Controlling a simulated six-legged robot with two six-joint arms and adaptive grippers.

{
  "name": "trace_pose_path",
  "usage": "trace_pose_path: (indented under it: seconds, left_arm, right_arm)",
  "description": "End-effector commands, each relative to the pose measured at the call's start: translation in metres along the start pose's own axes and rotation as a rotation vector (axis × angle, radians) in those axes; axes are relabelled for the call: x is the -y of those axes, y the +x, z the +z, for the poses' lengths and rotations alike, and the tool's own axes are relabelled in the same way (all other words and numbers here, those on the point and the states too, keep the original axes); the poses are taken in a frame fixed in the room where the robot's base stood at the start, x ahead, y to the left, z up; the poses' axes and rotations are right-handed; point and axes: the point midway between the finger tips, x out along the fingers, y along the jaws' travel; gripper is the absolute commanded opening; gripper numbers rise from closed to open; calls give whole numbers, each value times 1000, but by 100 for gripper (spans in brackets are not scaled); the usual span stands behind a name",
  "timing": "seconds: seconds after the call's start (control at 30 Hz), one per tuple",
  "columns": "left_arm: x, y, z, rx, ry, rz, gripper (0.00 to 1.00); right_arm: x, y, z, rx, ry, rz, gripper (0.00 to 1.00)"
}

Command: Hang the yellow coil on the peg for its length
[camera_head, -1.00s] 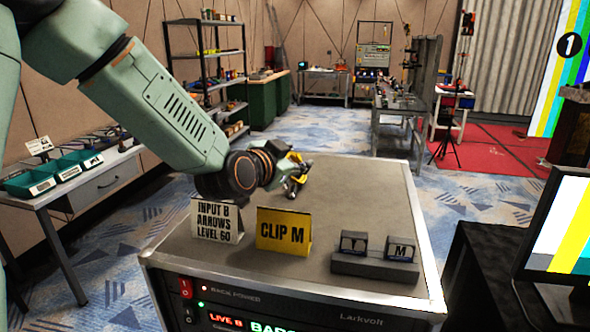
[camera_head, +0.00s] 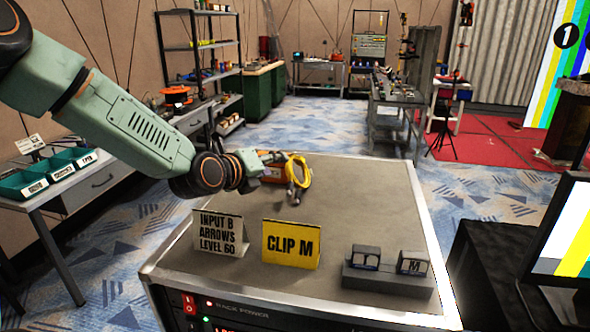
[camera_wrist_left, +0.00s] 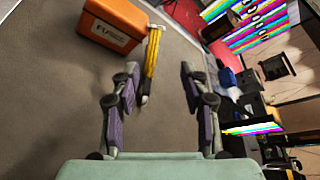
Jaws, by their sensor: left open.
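The yellow coil (camera_head: 304,172) is a loop of yellow cable with dark ends, at the far part of the cabinet top. In the left wrist view it shows edge-on (camera_wrist_left: 153,52), beside an orange box, with a dark end reaching down between the fingers' lines. My left gripper (camera_head: 277,163) is just left of the coil in the head view. In the wrist view its fingers (camera_wrist_left: 160,100) are apart with nothing clasped between them. I cannot make out a peg for the coil. My right gripper is not in view.
The orange box (camera_wrist_left: 112,24) stands close beside the coil. A white sign (camera_head: 221,233), a yellow "CLIP M" sign (camera_head: 291,244) and a dark block with two labelled pieces (camera_head: 388,279) stand at the cabinet's front. The right part of the cabinet top (camera_head: 375,200) is clear.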

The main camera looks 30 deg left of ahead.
Motion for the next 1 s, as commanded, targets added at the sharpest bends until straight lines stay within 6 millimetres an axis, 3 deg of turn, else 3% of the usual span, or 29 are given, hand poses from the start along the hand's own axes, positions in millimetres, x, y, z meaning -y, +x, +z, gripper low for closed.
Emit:
trace_pose_path:
  seconds: [0.23,0.67,1.0]
  left_arm:
    - [-7,0,-1,-11,206,4,45]
    - [-7,28,-2,-12,224,4,45]
    - [-4,70,2,-13,224,4,45]
  right_arm:
    - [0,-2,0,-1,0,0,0]
    - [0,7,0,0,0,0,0]
    - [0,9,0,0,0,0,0]
